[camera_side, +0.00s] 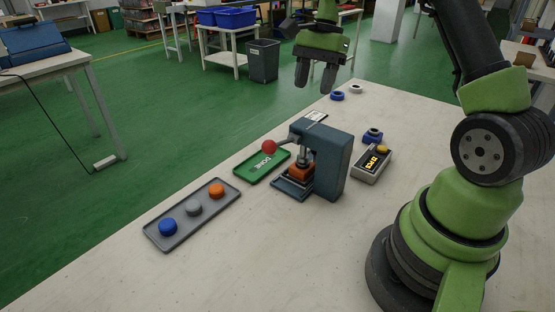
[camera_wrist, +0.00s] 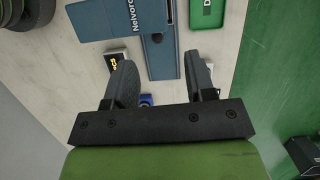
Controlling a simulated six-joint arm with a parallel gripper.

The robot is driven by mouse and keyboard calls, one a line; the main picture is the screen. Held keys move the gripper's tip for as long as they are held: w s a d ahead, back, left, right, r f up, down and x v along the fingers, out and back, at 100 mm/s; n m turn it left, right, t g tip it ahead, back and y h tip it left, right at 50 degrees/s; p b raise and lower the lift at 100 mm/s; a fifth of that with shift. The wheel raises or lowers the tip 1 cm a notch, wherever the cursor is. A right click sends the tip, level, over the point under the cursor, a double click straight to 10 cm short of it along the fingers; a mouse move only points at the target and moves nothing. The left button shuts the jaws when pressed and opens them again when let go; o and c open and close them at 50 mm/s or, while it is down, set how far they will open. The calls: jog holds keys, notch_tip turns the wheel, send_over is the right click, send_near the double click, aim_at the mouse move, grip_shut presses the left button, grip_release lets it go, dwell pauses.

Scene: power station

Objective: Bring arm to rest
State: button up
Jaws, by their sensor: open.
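My gripper (camera_side: 317,77) is in the air above the far part of the white table, with nothing between its fingers in the side view. In the wrist view my gripper (camera_wrist: 160,85) shows two dark fingers spread apart. Below it stands a blue-grey press (camera_side: 333,160) with a red-knobbed lever and an orange piece (camera_side: 300,171) under its ram. The press also shows in the wrist view (camera_wrist: 115,18). My gripper is clear of the press and touches nothing visible.
A grey tray (camera_side: 177,239) holds blue, grey and orange pieces. A green tray (camera_side: 251,174) lies beside the press. Blue and white rings (camera_side: 337,96) lie at the far edge. The front table is clear.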

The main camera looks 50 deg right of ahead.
jog(key=s+a+r+n+t+h, duration=0.1)
jog(key=s+a+r+n+t, duration=0.1)
jog(key=s+a+r+n, duration=0.3)
jog(key=s+a+r+n+t+h, duration=0.1)
jog(key=s+a+r+n+t, duration=0.1)
jog(key=a+r, duration=0.4)
jog(key=s+a+n+t, duration=0.3)
jog(key=s+a+n, duration=0.2)
jog(key=s, duration=0.5)
jog(key=shift+s+a+n+y, duration=0.15)
jog(key=shift+a+n+y, duration=0.15)
jog(key=shift+n, duration=0.4)
jog(key=shift+r, duration=0.1)
jog(key=shift+c, duration=0.2)
